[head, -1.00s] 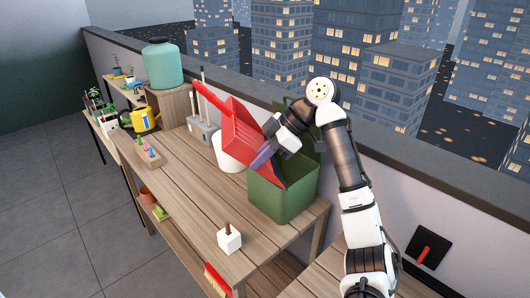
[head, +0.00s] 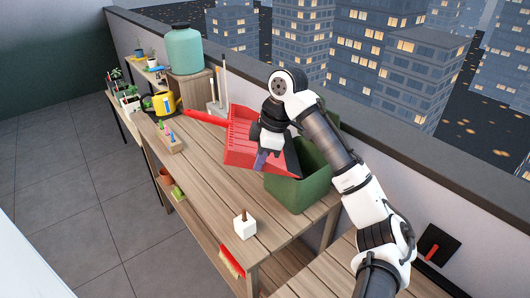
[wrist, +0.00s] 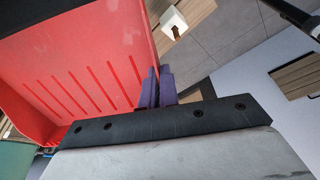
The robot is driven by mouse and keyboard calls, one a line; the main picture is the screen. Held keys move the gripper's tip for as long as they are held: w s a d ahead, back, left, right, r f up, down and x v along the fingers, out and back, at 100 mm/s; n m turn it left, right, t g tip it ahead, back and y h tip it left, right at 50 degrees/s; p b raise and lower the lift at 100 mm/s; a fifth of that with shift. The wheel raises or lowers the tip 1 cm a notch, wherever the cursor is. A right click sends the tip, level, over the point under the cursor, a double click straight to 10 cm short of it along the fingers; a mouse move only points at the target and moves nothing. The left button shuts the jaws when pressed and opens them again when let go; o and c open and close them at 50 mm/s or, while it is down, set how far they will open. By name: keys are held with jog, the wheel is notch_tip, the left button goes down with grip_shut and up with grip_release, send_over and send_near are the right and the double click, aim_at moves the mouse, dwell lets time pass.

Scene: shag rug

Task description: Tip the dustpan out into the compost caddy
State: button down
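The red dustpan (head: 240,150) is held up above the bench, its long handle pointing left and its wide end by the compost caddy's left rim. In the wrist view the dustpan (wrist: 75,75) shows bare red ribs on the part in sight; no debris is visible there. The green compost caddy (head: 298,195) stands at the bench's right end; its inside is mostly hidden by my arm and the dustpan. A green corner also shows in the wrist view (wrist: 14,160). My gripper (head: 262,161) is closed on the dustpan's side edge, its purple fingers (wrist: 160,88) close together.
A white block with a brown peg (head: 244,225) stands near the bench's front. A red brush (head: 231,261) hangs at the front edge. A teal urn (head: 184,50), a yellow watering can (head: 161,103) and a peg block (head: 169,139) are further left. The bench's middle is clear.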

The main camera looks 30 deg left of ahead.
aim_at(248, 168)
jog(key=shift+s+a+f+t+h+p, duration=0.25)
jog(key=shift+s+a+t+h+p, duration=0.2)
jog(key=shift+h+p, duration=0.2)
jog(key=shift+s+a+f+t+h+p, duration=0.25)
jog(key=shift+a+t+h+p, duration=0.1)
jog(key=shift+a+h+p, duration=0.3)
jog(key=shift+s+a+f+p, duration=0.15)
jog(key=shift+f+p, duration=0.15)
jog(key=shift+s+a+r, duration=0.6)
jog(key=shift+a+r, duration=0.1)
jog(key=shift+a, duration=0.1)
jog(key=shift+s+a+r, duration=0.55)
jog(key=shift+a+r, duration=0.1)
jog(key=shift+a, duration=0.2)
jog(key=shift+s+a+r, duration=0.6)
jog(key=shift+a+r, duration=0.1)
jog(key=shift+a, duration=0.1)
